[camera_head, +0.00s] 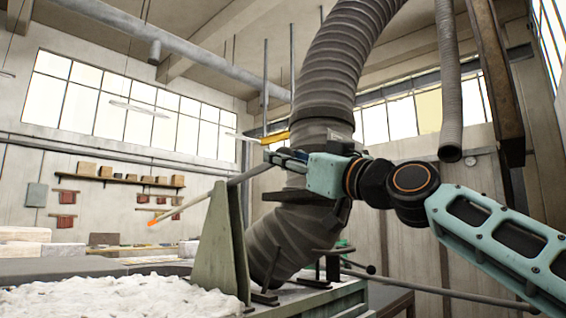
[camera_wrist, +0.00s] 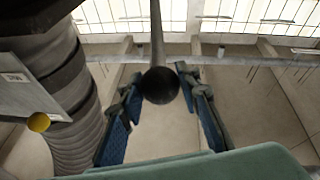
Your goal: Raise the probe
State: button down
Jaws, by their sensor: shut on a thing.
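The probe (camera_head: 185,208) is a long thin rod, tilted, with its glowing orange tip at the lower left. Its upper end reaches my gripper (camera_head: 276,158) in the head view. My gripper is shut on the probe near that end, beside the large ribbed duct. In the wrist view, the probe's shaft (camera_wrist: 157,35) and round black end (camera_wrist: 160,86) show between the two blue fingers of my gripper (camera_wrist: 158,76). The probe crosses the top of a green upright plate (camera_head: 222,245); I cannot tell whether they touch. The exact finger contact is unclear.
A large ribbed duct (camera_head: 290,235) stands close behind my gripper and fills the left of the wrist view (camera_wrist: 75,120). White lumpy material (camera_head: 110,298) lies at the lower left. A shelf with boxes (camera_head: 118,178) is on the far wall. A narrower hose (camera_head: 449,90) hangs at right.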

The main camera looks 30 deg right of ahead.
jog(key=shift+w+f, duration=0.1)
jog(key=shift+f, duration=0.45)
jog(key=c, duration=1.4)
grip_release()
jog(key=shift+r, duration=0.1)
jog(key=shift+c, duration=0.2)
jog(key=shift+s, duration=0.2)
jog(key=shift+s+d, duration=0.15)
jog(key=shift+s, duration=0.15)
jog(key=v, duration=1.1)
jog(key=shift+s, duration=0.15)
